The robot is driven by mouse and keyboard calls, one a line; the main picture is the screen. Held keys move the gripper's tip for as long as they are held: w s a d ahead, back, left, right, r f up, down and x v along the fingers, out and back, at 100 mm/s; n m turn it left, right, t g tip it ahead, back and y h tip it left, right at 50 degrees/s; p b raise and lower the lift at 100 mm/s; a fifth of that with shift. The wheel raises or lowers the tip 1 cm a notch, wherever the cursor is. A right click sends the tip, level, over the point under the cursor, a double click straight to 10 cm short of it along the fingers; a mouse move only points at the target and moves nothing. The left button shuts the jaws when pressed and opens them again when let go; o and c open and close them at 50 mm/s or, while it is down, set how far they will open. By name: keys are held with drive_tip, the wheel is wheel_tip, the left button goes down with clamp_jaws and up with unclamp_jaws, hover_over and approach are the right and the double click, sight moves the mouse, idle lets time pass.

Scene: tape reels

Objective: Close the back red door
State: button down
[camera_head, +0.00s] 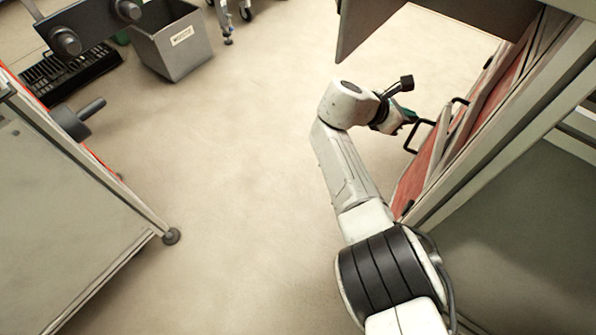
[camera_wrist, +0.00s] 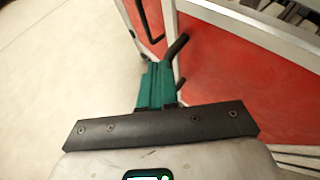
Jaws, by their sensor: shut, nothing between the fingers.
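Red door panels (camera_head: 424,165) with light metal frames stand on the right in the head view, along the side of a machine. Black bar handles (camera_head: 415,140) stick out from them. I cannot tell for sure which panel is the back door or how far it stands open. My gripper (camera_head: 409,117) is beside the handles at the far end of my arm, partly hidden by my wrist. In the wrist view my teal gripper fingers (camera_wrist: 155,82) are shut and empty, beside a red panel (camera_wrist: 245,70). A dark bar (camera_wrist: 177,46) shows right by the fingertips; contact is unclear.
A grey bin (camera_head: 180,45) stands on the floor at the upper left. A metal cabinet (camera_head: 60,205) with a knob fills the left side. A dark panel (camera_head: 375,22) juts in at the top. The pale floor (camera_head: 235,180) between is clear.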

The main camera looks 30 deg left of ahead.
sight(432, 123)
drive_tip(key=shift+w+d+m+g+h, duration=0.3)
drive_tip(key=shift+d+m, duration=0.1)
drive_tip(key=shift+d, duration=0.45)
drive_tip(key=shift+w+d, duration=0.1)
drive_tip(key=shift+w+d, duration=0.15)
drive_tip(key=shift+d, duration=0.5)
drive_tip(key=shift+w+d, duration=0.15)
drive_tip(key=shift+d, duration=0.5)
drive_tip(key=shift+d, duration=0.25)
drive_tip(key=shift+p, duration=0.3)
